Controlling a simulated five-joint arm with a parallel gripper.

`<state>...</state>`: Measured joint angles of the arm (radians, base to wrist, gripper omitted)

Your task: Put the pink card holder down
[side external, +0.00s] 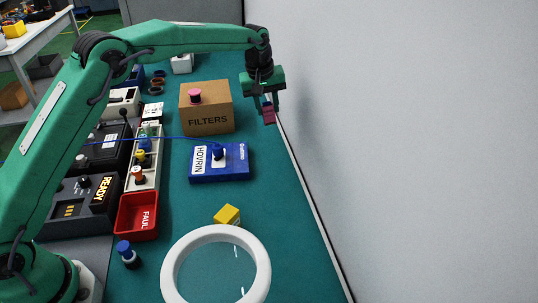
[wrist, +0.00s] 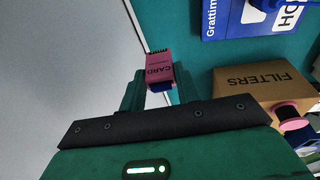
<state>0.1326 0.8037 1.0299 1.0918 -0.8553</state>
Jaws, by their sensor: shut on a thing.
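The pink card holder (side external: 268,114) hangs between the fingers of my gripper (side external: 266,100), above the far right part of the green bench, close to the wall. In the wrist view the pink card holder (wrist: 159,68) shows the word CARD and has a blue part near the fingers. My gripper (wrist: 152,88) is shut on it there. In the side view there is no clear contact between the holder and the bench top; its exact height cannot be told.
A cardboard FILTERS box (side external: 207,115) with a pink-topped spool (side external: 195,96) stands left of my gripper. A blue HOVRIN box (side external: 219,163), a yellow block (side external: 227,215), a white ring (side external: 216,232) and a red FAUL bin (side external: 137,217) are nearer. Bench is clear along the wall.

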